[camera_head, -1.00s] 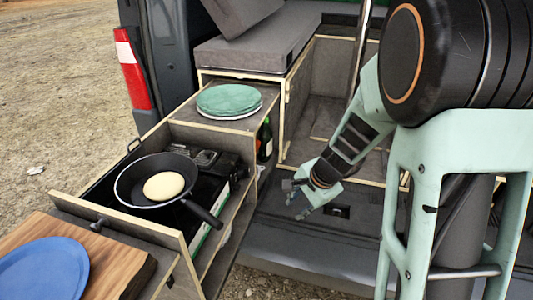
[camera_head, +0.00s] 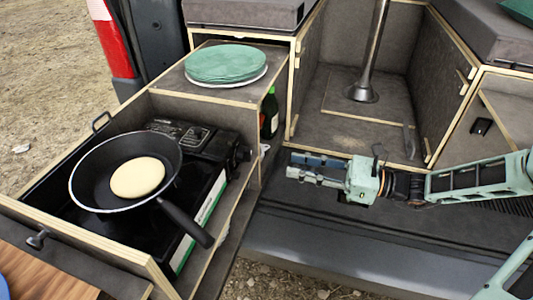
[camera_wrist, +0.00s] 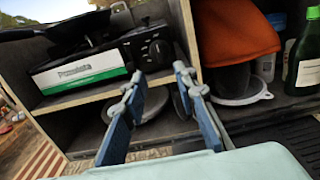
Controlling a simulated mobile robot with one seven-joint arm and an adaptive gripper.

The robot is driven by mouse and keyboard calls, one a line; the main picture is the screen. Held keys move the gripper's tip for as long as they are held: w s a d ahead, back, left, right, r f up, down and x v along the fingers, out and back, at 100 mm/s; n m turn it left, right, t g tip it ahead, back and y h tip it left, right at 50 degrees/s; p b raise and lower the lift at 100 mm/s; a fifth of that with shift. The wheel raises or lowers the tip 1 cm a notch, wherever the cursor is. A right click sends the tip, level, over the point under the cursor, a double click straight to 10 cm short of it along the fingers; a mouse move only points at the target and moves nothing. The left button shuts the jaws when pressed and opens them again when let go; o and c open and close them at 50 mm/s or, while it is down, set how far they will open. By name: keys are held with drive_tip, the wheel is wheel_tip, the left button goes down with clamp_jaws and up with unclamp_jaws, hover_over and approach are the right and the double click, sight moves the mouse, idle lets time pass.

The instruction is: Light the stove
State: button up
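The stove (camera_head: 210,212), black with a white and green side strip, sits in the pulled-out drawer. It also shows in the wrist view (camera_wrist: 82,70), where its round black knob (camera_wrist: 160,52) faces me. A black frying pan (camera_head: 95,185) holding a pale pancake (camera_head: 137,177) rests on top, its handle reaching over the strip. No flame shows; the pan hides the burner. My gripper (camera_head: 300,167) is right of the stove, over the dark van floor, pointing left toward it. In the wrist view its blue fingers (camera_wrist: 158,78) are apart and empty, below the knob and clear of it.
The drawer's wooden edge (camera_head: 228,245) lies between stove and gripper. A green plate stack (camera_head: 226,64) stands on the cabinet behind, with a green bottle (camera_head: 270,113) at its side. A metal table post (camera_head: 370,60) stands behind my gripper. An orange cloth (camera_wrist: 230,35) shows in the wrist view.

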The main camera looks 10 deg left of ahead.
sight(251, 155)
drive_tip(key=a, duration=0.3)
drive_tip(key=a+b, duration=0.1)
drive_tip(key=a, duration=0.3)
drive_tip(key=a+b, duration=0.1)
drive_tip(key=a, duration=0.2)
drive_tip(key=shift+w+a+r, duration=0.1)
drive_tip(key=shift+w+a, duration=0.25)
drive_tip(key=shift+w, duration=0.05)
clamp_jaws()
